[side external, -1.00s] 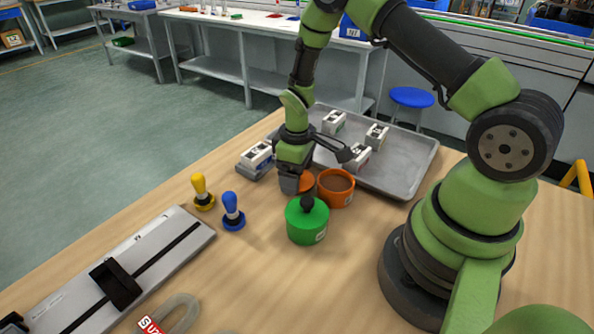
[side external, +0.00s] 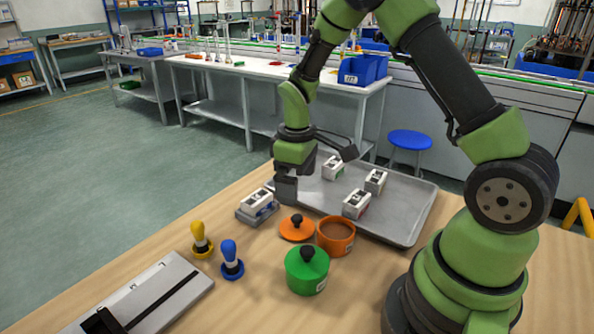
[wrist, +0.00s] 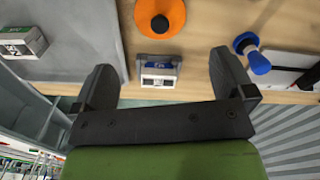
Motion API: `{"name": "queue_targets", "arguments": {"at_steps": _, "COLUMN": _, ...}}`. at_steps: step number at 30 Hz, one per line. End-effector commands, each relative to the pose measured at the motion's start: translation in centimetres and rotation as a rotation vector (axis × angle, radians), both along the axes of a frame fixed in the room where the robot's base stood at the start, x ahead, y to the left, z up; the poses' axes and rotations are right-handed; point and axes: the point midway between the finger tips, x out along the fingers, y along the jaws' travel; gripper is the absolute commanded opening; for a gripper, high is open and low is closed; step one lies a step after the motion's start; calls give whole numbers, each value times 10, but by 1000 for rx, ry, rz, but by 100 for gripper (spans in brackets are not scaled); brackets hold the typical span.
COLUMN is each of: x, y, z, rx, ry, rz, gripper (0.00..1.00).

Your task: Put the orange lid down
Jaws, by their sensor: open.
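The orange lid (side external: 297,229) with its black knob lies flat on the wooden table, left of the open orange pot (side external: 336,235) and apart from it. The pot holds something brown. The lid also shows at the top of the wrist view (wrist: 160,17). My gripper (side external: 286,190) is above and behind the lid, clear of it. In the wrist view my gripper (wrist: 160,80) has its two fingers wide apart with nothing held between them.
A green lidded pot (side external: 307,270) stands in front. Blue (side external: 231,260) and yellow (side external: 201,240) handled stamps stand left. A white-grey block (side external: 257,206) sits near my gripper. A grey tray (side external: 405,215) holds several similar blocks. A sealer-like device (side external: 150,297) lies front left.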

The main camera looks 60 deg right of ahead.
Motion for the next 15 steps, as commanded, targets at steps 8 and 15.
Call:
{"name": "queue_targets", "arguments": {"at_steps": 8, "x": -2, "y": 4, "z": 37, "rx": 0, "ry": -31, "rz": -25, "gripper": 100}}
{"name": "queue_targets", "arguments": {"at_steps": 15, "x": -32, "y": 34, "z": 121, "rx": 41, "ry": -208, "rz": -202, "gripper": 100}}
